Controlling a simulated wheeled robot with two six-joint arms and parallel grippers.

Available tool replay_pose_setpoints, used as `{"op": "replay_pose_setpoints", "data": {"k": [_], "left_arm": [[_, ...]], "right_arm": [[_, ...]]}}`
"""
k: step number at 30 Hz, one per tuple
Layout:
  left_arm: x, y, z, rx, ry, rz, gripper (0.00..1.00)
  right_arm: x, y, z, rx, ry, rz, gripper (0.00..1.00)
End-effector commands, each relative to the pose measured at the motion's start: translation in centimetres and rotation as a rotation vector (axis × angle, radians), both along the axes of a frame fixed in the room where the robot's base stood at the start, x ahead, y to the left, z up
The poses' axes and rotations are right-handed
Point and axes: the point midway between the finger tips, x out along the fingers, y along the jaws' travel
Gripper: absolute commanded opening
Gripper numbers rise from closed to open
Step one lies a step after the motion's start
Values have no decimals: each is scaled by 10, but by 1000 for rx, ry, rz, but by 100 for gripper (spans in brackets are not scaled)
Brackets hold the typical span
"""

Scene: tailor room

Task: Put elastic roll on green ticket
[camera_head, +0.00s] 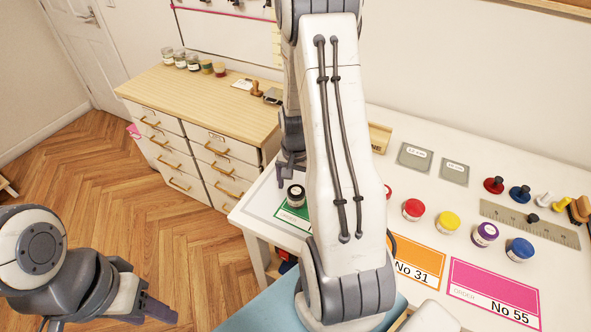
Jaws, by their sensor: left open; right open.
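A small dark round roll with a white label (296,196), which looks like the elastic roll, stands on the green ticket (287,216) at the table's left edge. My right arm covers part of the green ticket. My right gripper (290,172) is open, just behind and above the roll, and looks apart from it. Part of this gripper is hidden behind my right arm. My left gripper (150,306) is open and empty at the lower left, over the floor and away from the table.
An orange ticket (420,262) and a magenta ticket (492,288) lie right of my arm. Several coloured jars (412,210) stand behind them. A ruler (530,222), stamps (494,185) and grey cards (415,157) are farther back. A wooden drawer cabinet (205,105) stands behind left.

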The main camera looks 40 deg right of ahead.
Motion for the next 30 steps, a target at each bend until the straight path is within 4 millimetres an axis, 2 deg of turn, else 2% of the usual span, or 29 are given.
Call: {"op": "replay_pose_setpoints", "data": {"k": [6,12,22,23,26,29,30], "left_arm": [[0,0,-10,0,0,-1,50],[0,0,-13,0,0,-1,50],[0,0,-13,0,0,-1,50],[0,0,-13,0,0,-1,50],[0,0,-13,0,0,-1,50],[0,0,-13,0,0,-1,50],[0,0,-13,0,0,-1,50]], "right_arm": [[1,-1,45,-4,-6,0,92],[1,0,75,-2,-3,0,92],[0,4,86,0,0,13,92],[2,8,88,0,-2,29,92],[7,39,98,1,-10,143,92],[7,96,115,5,-21,356,92],[3,122,122,7,-26,459,92]]}}
